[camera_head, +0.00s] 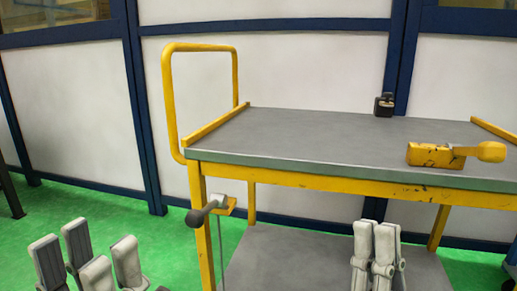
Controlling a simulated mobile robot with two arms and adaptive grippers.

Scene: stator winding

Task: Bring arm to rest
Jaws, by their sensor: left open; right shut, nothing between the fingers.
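My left gripper (86,260) is at the bottom left, above the green floor and left of the cart. Its fingers stand apart and it is empty. My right gripper (375,250) is at the bottom, right of the middle, in front of the cart and over its lower shelf in the picture. Its fingers are together with nothing between them. Both grippers point upward in the picture and appear apart from the cart. Most of both arms is out of view.
A cart (300,135) with a grey top and yellow frame fills the middle and right. A yellow tool (435,155) and a small black object (384,105) rest on it. A dark-knobbed lever (200,214) sticks out at its front left leg.

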